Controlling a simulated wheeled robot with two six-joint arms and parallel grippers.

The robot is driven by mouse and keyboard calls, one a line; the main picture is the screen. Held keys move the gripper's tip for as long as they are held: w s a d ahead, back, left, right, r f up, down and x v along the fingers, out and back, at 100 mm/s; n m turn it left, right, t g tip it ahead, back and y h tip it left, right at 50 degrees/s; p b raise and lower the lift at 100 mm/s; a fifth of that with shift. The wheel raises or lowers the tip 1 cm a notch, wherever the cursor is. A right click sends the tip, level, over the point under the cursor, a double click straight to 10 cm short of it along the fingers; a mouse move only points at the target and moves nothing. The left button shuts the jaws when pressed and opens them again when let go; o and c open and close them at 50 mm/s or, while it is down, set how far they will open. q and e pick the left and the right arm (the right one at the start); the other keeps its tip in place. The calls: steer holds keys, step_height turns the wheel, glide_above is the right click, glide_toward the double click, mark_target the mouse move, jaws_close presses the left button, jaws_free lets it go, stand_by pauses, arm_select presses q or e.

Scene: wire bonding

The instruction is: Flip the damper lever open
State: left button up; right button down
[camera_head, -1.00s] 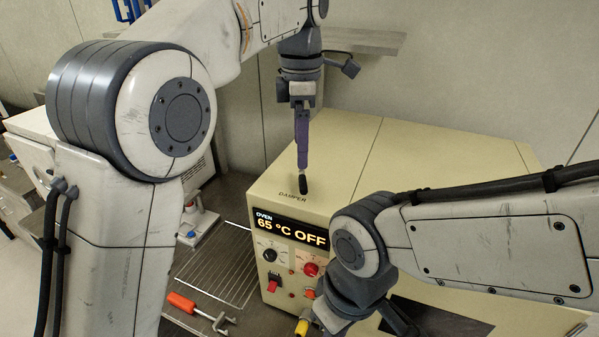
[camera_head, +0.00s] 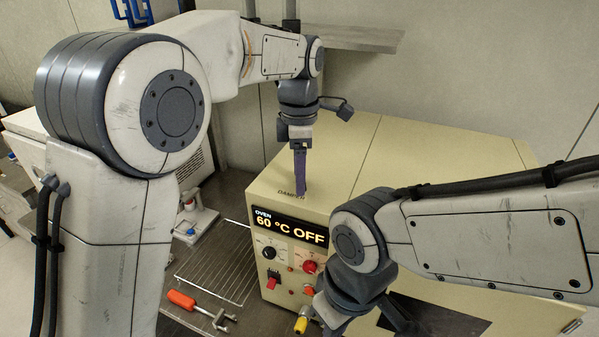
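The oven (camera_head: 400,150) is a cream box with a black display reading "60 °C OFF". The word DAMPER (camera_head: 289,195) is printed on its top near the front left corner. My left gripper (camera_head: 301,188) has purple fingers and points straight down at the oven top, just behind this label. The black damper lever is hidden behind these fingers, so I cannot tell its position or whether the fingers touch it. The fingers overlap from this angle, and their opening does not show. My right arm's wrist is low in front of the oven; its fingertips are not in view.
A wire rack (camera_head: 222,262) and an orange-handled tool (camera_head: 182,300) lie on the bench left of the oven. A white and blue device (camera_head: 192,215) stands behind them. A grey shelf (camera_head: 350,38) is on the back wall. Most of the oven top is clear.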

arm_select(q)
steer(key=shift+c, duration=1.1)
steer(key=m, duration=0.1)
steer(key=a+m+p, duration=0.1)
steer(key=shift+r+m, duration=0.15)
steer(key=shift+m, duration=0.25)
steer(key=m, duration=0.1)
steer(key=m+p, duration=0.1)
steer(key=shift+w+a+m, duration=0.25)
steer(key=shift+a+m, duration=0.05)
steer(key=shift+a, duration=0.1)
steer(key=o, duration=1.4)
steer(key=shift+r+b, duration=0.4)
steer(key=shift+r, duration=4.7)
